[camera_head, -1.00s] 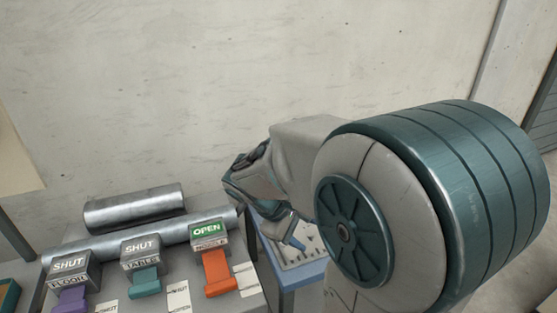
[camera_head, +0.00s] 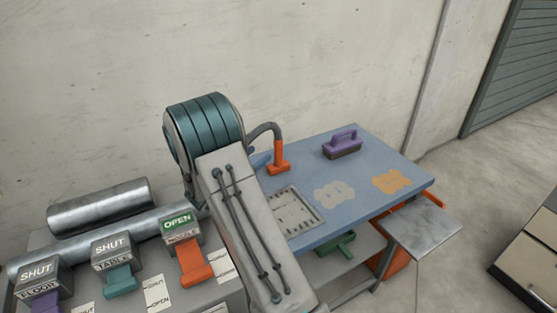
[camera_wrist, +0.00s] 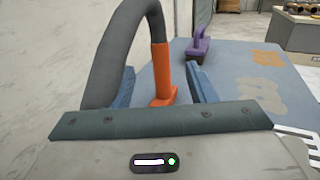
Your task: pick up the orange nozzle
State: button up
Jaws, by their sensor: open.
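The orange nozzle (camera_head: 279,160) stands upright on the blue table (camera_head: 365,160) in the head view, with a dark grey hose (camera_head: 266,128) curving from its top. In the wrist view the orange nozzle (camera_wrist: 162,72) shows between the two blue fingers of my gripper (camera_wrist: 163,84). The fingers are open, one on each side, with gaps visible between them and the nozzle. The nozzle's base is partly hidden behind the gripper body. In the head view my arm hides most of my gripper.
A purple-handled brush (camera_head: 343,145) stands on the table to the right of the nozzle. A slotted drain (camera_head: 291,212) and beige and orange stains mark the tabletop. Levers labelled SHUT and OPEN (camera_head: 190,255) and metal rollers (camera_head: 100,207) are at left.

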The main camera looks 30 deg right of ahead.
aim_at(276, 140)
jog(key=x, duration=0.5)
jog(key=shift+w+d+p, duration=0.1)
jog(key=shift+d+p, duration=0.25)
jog(key=shift+p, duration=0.05)
jog(key=shift+w+d+r, duration=0.15)
jog(key=shift+w+d, duration=0.05)
jog(key=shift+d, duration=0.35)
jog(key=p+x, duration=0.1)
jog(key=x, duration=0.3)
jog(key=shift+w+d+p, duration=0.1)
jog(key=shift+d+p, duration=0.05)
jog(key=shift+p, duration=0.25)
grip_shut()
jog(key=shift+r, duration=0.15)
